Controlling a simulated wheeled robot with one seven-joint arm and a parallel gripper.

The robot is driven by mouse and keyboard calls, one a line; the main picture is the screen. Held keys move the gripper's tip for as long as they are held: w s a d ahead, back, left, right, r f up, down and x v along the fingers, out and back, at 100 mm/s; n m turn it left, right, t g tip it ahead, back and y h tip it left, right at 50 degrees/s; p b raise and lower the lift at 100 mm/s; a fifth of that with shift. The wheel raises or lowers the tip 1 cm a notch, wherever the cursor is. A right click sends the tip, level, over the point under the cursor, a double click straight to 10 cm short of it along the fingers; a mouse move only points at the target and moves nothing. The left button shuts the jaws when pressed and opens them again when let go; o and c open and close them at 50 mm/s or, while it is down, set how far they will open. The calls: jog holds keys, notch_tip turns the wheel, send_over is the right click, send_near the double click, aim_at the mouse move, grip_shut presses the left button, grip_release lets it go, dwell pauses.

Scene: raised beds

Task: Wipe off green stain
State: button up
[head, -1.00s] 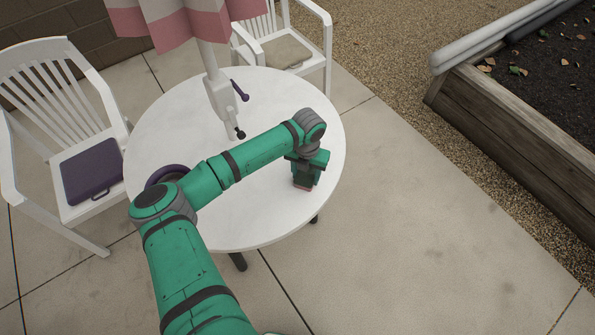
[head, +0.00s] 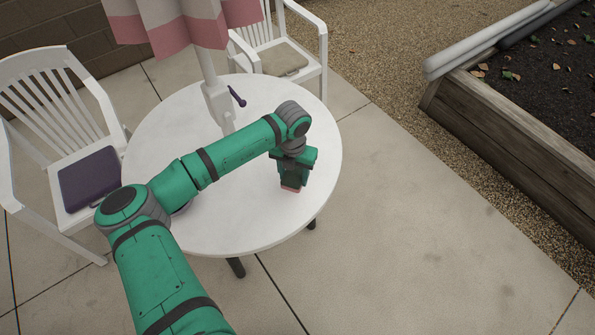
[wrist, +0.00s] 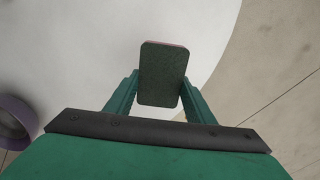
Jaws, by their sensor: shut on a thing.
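My gripper (head: 292,183) is shut on a sponge (wrist: 162,73) with a dark grey-green top and a thin pink edge. The sponge's pink lower part (head: 290,190) shows under the fingers in the head view. The gripper points down at the right part of the round white table (head: 245,225). I cannot tell whether the sponge touches the tabletop. No green stain shows on the visible tabletop; my arm hides part of the table in the head view.
A purple round dish (wrist: 14,122) is on the table, mostly behind my arm in the head view. A parasol pole (head: 217,100) with a purple crank rises from the table. White chairs (head: 45,100) stand left and behind. A raised bed (head: 510,115) is at right; the paving between is clear.

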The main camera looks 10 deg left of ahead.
jog(key=shift+r, duration=1.15)
